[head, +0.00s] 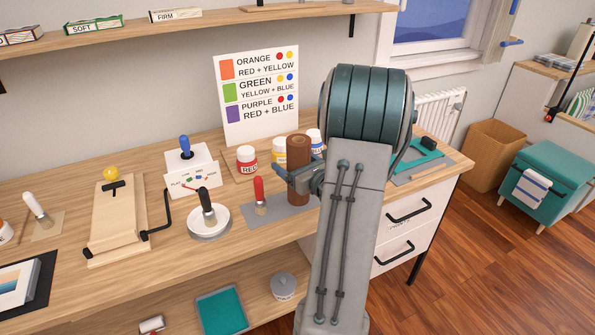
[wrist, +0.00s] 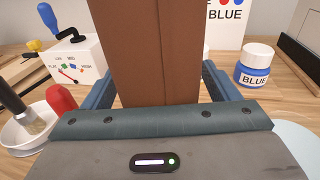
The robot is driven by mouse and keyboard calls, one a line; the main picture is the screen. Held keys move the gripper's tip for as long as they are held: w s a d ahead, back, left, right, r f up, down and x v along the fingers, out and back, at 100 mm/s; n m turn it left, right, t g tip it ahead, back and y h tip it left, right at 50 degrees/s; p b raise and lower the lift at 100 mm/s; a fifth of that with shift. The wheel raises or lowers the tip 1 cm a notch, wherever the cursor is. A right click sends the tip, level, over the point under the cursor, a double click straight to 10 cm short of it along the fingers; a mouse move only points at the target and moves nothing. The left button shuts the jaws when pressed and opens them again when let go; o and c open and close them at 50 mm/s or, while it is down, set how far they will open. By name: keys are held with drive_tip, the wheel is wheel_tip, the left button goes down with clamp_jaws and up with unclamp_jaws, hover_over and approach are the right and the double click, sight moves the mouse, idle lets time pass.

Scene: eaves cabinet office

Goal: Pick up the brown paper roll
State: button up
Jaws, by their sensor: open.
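The brown paper roll (head: 299,167) stands upright on the wooden worktop, in front of the jars and the colour chart. In the wrist view the brown roll (wrist: 157,50) fills the middle, between the two blue fingers. My gripper (head: 297,178) reaches in from the right at the roll's height in the head view. Its jaws are open, one finger on each side of the roll (wrist: 158,90). I cannot tell whether either finger touches it. The roll's base is partly hidden by the gripper.
A red jar (head: 247,160), a yellow jar (head: 279,150) and a blue jar (wrist: 254,65) stand close behind the roll. A red-handled tool (head: 260,194), a white bowl with a brush (head: 210,222) and a white dial box (head: 192,170) are to the left. The colour chart (head: 259,95) stands behind.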

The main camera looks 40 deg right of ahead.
sight(294, 149)
drive_tip(key=c, duration=1.2)
drive_tip(key=shift+r, duration=0.8)
wheel_tip(294, 149, up, 3)
drive_tip(key=shift+f, duration=0.15)
drive_tip(key=d+r, duration=0.2)
drive_tip(key=d, duration=0.2)
drive_tip(key=s+d+r, duration=0.1)
drive_tip(key=d+r, duration=0.1)
drive_tip(key=d, duration=0.1)
drive_tip(key=s+d+r, duration=0.1)
drive_tip(key=d+r, duration=0.1)
drive_tip(key=d, duration=0.2)
drive_tip(key=shift+d+r+p, duration=0.3)
drive_tip(key=shift+r+p, duration=0.05)
drive_tip(key=shift+r, duration=0.05)
drive_tip(key=shift+w+a, duration=0.1)
drive_tip(key=shift+a, duration=0.05)
